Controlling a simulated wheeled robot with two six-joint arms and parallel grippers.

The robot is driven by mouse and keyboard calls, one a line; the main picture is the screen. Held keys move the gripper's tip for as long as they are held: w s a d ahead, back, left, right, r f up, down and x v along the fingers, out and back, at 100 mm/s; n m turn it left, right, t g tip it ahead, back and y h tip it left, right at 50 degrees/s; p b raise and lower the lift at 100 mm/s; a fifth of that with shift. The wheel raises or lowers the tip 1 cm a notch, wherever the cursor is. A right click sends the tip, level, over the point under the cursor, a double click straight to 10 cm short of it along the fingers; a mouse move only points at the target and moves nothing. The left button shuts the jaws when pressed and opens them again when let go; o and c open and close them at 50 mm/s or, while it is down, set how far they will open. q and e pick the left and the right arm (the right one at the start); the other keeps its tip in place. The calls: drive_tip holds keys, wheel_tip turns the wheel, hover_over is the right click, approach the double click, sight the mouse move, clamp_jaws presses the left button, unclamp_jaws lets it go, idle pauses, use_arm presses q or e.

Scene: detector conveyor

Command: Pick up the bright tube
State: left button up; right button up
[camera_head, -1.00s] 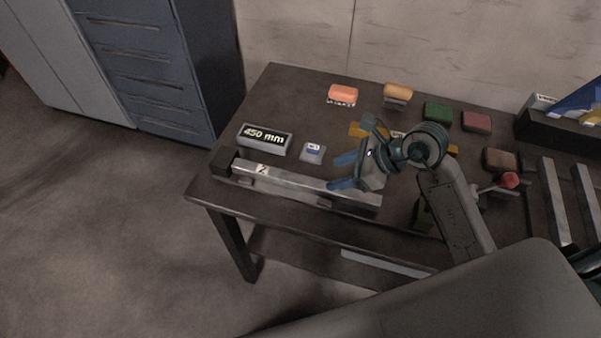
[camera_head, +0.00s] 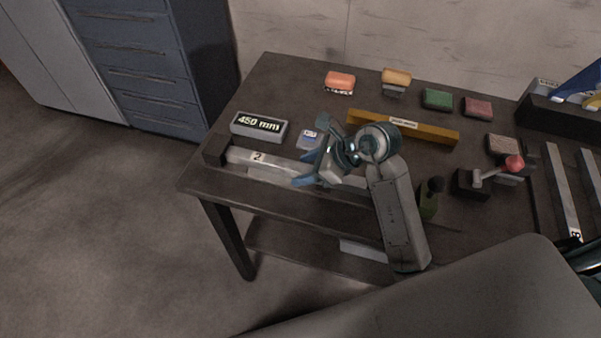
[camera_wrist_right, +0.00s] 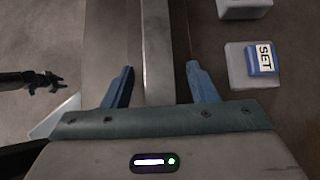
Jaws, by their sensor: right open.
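A bright, square metal tube (camera_head: 278,162) with a "2" label lies along the table's front-left edge, its left end at a dark block (camera_head: 216,150). My right gripper (camera_head: 311,152) is open over the tube, partly hiding its right part. In the right wrist view the tube (camera_wrist_right: 157,40) runs between the two blue fingers (camera_wrist_right: 160,72), with a gap on each side. Whether the fingertips are down at tube height cannot be told. A dark gripper, seemingly my left one (camera_wrist_right: 45,82), shows small at the left of that view, its jaws unclear.
A "450 mm" display (camera_head: 259,127) and a SET button (camera_head: 309,139) stand behind the tube. A yellow bar (camera_head: 405,126) lies behind my right arm. Several coloured blocks line the back. A red-knobbed lever (camera_head: 514,163) and metal bars (camera_head: 563,190) stand at right.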

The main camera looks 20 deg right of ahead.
drive_tip(key=shift+c, duration=0.2)
clamp_jaws()
drive_tip(key=shift+r, duration=0.15)
